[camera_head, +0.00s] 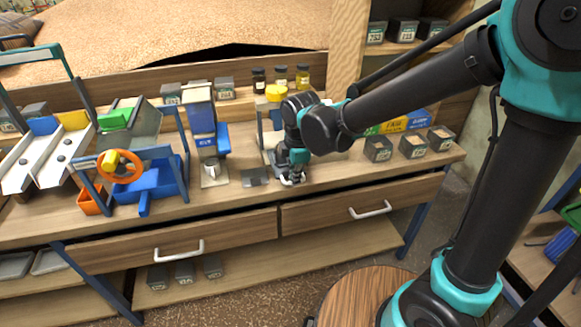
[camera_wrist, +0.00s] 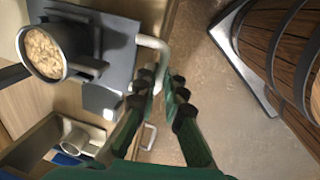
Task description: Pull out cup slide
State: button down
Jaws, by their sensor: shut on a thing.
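The cup slide (camera_wrist: 118,50) is a grey plate in the wrist view. A grey metal cup (camera_wrist: 45,58) full of grain sits on it.
A blue dispenser (camera_head: 201,120) with a white cup (camera_head: 211,166) stands left of my gripper. Several labelled grain boxes (camera_head: 412,146) stand to the right. Two drawers with white handles (camera_head: 180,251) are below the tabletop. A wooden barrel (camera_wrist: 285,50) shows in the wrist view.

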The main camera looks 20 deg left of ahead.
jog(key=shift+s+d, duration=0.15)
jog(key=shift+s, duration=0.05)
jog(key=c, duration=1.6)
grip_release()
jog(key=shift+r, duration=0.15)
notch_tip(320, 180, up, 12)
jog(key=s+d, duration=0.1)
jog(key=shift+s+f, duration=0.25)
jog(key=shift+s, duration=0.15)
